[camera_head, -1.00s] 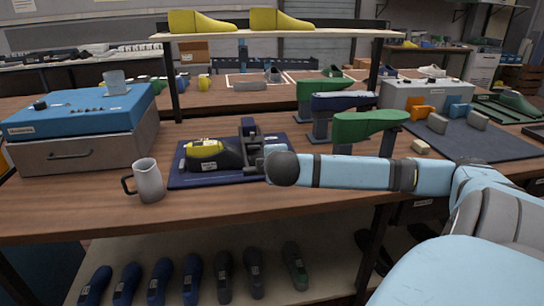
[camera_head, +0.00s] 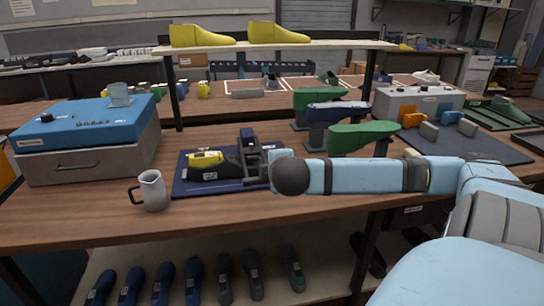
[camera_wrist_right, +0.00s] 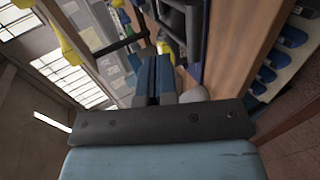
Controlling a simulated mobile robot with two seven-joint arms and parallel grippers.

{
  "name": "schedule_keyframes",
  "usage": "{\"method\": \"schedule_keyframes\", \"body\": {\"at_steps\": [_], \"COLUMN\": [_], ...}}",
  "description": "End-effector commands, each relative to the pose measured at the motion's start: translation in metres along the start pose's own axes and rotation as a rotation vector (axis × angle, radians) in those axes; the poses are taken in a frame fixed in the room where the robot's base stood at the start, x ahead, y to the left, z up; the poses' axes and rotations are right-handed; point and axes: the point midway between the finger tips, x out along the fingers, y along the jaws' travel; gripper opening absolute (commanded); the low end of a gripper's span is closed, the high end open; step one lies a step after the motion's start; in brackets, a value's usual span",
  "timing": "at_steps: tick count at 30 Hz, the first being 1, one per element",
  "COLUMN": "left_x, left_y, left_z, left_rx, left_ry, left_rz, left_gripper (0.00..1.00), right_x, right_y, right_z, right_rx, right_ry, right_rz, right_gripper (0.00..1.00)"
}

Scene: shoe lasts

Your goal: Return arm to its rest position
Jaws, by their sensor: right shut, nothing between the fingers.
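My right arm (camera_head: 375,178) reaches in from the right over the wooden workbench (camera_head: 90,222). Its dark round wrist (camera_head: 290,176) is in front of the right part of a black clamp-like device that holds a yellow shoe last (camera_head: 206,160) on a dark blue mat (camera_head: 190,187). In the head view the wrist hides most of the gripper. In the right wrist view my right gripper (camera_wrist_right: 155,72) shows its two blue-grey fingers together, with nothing between them. My left gripper is not in view.
A grey mug (camera_head: 153,190) stands left of the mat. A blue-topped machine (camera_head: 80,130) is at the left. Green and dark blue lasts (camera_head: 362,136) stand behind my arm. Two yellow lasts sit on the raised shelf (camera_head: 335,44). Several shoes lie on the shelf below.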

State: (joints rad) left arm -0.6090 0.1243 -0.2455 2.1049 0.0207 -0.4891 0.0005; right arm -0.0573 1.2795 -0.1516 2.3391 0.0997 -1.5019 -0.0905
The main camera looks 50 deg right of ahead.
Motion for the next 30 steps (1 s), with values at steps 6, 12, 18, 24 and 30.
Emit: {"method": "schedule_keyframes", "body": {"at_steps": [6, 12, 18, 24, 30], "left_x": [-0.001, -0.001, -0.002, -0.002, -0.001], "left_y": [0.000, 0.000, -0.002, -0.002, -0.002], "left_z": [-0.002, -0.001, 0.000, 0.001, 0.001], "left_rx": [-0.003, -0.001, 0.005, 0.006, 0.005], "left_ry": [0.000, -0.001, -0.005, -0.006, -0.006], "left_rz": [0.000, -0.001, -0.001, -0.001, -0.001], "left_gripper": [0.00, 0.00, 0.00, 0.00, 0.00], "right_x": [-0.016, -0.017, -0.017, -0.017, -0.008], "right_y": [0.000, 0.000, 0.000, 0.000, -0.039], "right_z": [0.000, 0.000, 0.000, 0.000, -0.011], "right_rx": [-0.001, 0.000, 0.000, 0.000, 0.042], "right_ry": [0.000, -0.001, 0.000, 0.000, 0.056], "right_rz": [0.002, 0.002, 0.002, 0.002, -0.077], "right_gripper": [0.00, 0.00, 0.00, 0.00, 0.00]}}
